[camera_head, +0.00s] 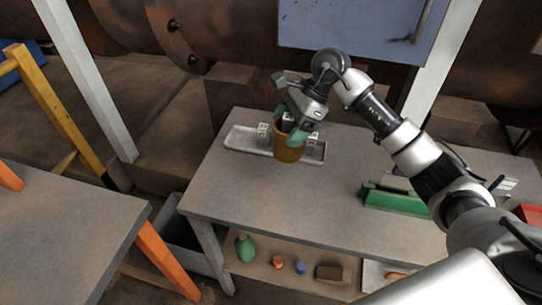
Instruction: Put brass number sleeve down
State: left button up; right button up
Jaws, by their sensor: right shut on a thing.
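The brass number sleeve (288,152) is a brownish-gold cylinder, upright at the middle of the view. My right gripper (295,133) reaches down from above and is shut on its upper part. The sleeve overlaps the front edge of a long pale tray (240,139) on the grey table; I cannot tell whether its bottom touches anything. Small pale blocks with dark marks (263,132) and (318,149) show in the tray on both sides of the sleeve. My left gripper is not in view.
The grey table (250,192) is clear in front of the tray. A green holder (392,200) stands at the right. A lower shelf holds a green bottle (245,248) and several small items. Another grey table (62,235) stands at the left.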

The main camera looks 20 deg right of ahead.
jog(key=s+a+f+p, duration=0.1)
jog(key=a+f, duration=0.1)
jog(key=a+f+p, duration=0.1)
jog(key=a+f, duration=0.1)
jog(key=f, duration=0.1)
jog(key=s+a+f+p, duration=0.1)
jog(key=a+f, duration=0.1)
jog(key=a, duration=0.1)
jog(key=shift+s+f, duration=0.3)
jog(key=shift+f, duration=0.3)
jog(key=shift+f, duration=0.1)
jog(key=o, duration=1.5)
jog(key=shift+d, duration=0.1)
